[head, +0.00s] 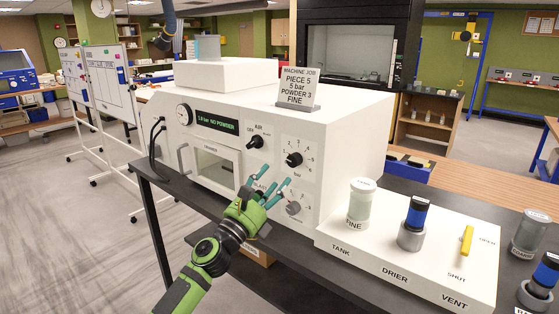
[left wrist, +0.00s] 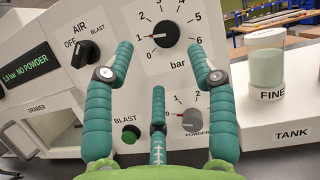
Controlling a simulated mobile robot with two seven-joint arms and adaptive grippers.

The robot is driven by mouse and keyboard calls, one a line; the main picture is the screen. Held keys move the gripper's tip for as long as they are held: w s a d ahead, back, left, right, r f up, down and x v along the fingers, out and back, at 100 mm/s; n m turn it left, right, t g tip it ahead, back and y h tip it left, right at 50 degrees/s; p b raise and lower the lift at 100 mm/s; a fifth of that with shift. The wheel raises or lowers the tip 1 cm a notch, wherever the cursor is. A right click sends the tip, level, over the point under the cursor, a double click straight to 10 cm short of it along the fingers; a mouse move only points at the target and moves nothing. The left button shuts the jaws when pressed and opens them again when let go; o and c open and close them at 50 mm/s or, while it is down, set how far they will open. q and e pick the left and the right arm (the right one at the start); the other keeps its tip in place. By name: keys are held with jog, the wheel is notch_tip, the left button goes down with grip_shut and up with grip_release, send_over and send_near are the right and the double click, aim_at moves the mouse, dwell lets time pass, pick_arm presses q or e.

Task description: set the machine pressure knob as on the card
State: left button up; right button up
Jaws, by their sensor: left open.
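The pressure knob (head: 293,160) is a black dial on the white machine's front. In the left wrist view the knob (left wrist: 166,34) has its white mark toward 1 on a scale up to 6, labelled bar. The card (head: 298,86) on top reads piece 5, 5 bar, powder 3, fine. The display (head: 217,122) reads 1.0 bar, no powder. My left gripper (head: 267,184) is open and empty, below and left of the knob in the head view. In the left wrist view its fingertips (left wrist: 160,54) spread to either side, below the knob, apparently not touching it.
The air knob (head: 255,142) is left of the pressure knob. The grey powder knob (head: 293,208) and green blast button (left wrist: 130,134) are below. A fine powder jar (head: 359,206), a drier (head: 411,237) and a yellow vent lever (head: 467,241) stand to the right.

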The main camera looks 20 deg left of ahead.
aim_at(291, 161)
pick_arm(q)
jog(key=x, duration=0.3)
jog(key=d+x, duration=0.1)
jog(key=x, duration=0.1)
jog(key=shift+r+p, duration=0.35)
jog(key=shift+p, duration=0.05)
jog(key=shift+w, duration=0.3)
jog(key=shift+w+r, duration=0.1)
jog(key=shift+w, duration=0.05)
jog(key=shift+d+r, duration=0.1)
jog(key=shift+d, duration=0.05)
jog(key=c, duration=1.1)
pick_arm(e)
jog(key=shift+s+d+r, duration=0.1)
jog(key=shift+s+r, duration=0.3)
jog(key=shift+s, duration=0.15)
